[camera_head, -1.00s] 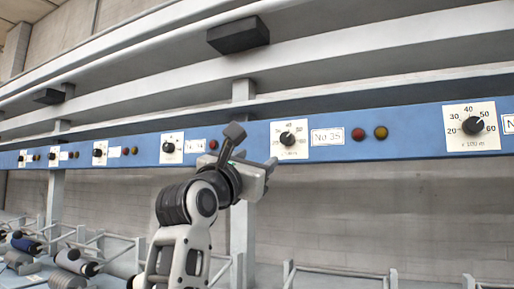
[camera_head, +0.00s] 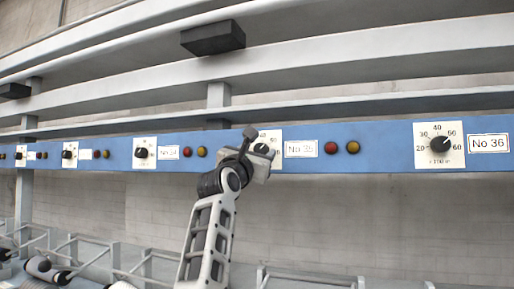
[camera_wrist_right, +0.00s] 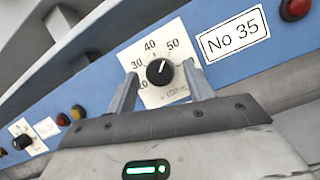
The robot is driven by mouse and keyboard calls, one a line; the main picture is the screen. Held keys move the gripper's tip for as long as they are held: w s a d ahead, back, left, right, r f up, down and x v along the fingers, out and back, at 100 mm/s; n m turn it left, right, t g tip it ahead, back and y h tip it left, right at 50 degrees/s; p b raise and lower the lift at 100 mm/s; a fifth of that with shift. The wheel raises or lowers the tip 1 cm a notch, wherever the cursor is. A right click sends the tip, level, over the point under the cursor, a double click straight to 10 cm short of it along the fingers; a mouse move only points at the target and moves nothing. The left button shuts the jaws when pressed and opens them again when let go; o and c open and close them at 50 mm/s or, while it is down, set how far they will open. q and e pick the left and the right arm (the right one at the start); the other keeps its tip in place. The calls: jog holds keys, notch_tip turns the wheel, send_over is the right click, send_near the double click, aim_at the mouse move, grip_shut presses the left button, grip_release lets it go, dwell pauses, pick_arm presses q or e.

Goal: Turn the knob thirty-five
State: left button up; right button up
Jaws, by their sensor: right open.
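The knob of dial No 35 is a round black knob with a pale pointer line (camera_wrist_right: 160,72). It sits on a white scale plate (camera_wrist_right: 178,97) on the blue rail, beside the label "No 35" (camera_wrist_right: 235,34). The pointer leans up and right, between 40 and 50. My right gripper (camera_wrist_right: 160,70) is open, with one finger on each side of the knob; contact cannot be told. In the head view my right gripper (camera_head: 263,158) covers the lower part of this plate (camera_head: 271,135). My left gripper is out of view.
The blue rail (camera_head: 375,160) carries similar dials: No 36 (camera_head: 439,145) to the right, No 34 (camera_head: 144,154) to the left. Red (camera_head: 331,147) and yellow lamps (camera_head: 353,147) sit right of label 35. Metal frames stand below. A black block (camera_head: 213,38) hangs above.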

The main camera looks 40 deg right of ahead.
jog(key=c, duration=1)
jog(key=shift+o, duration=0.2)
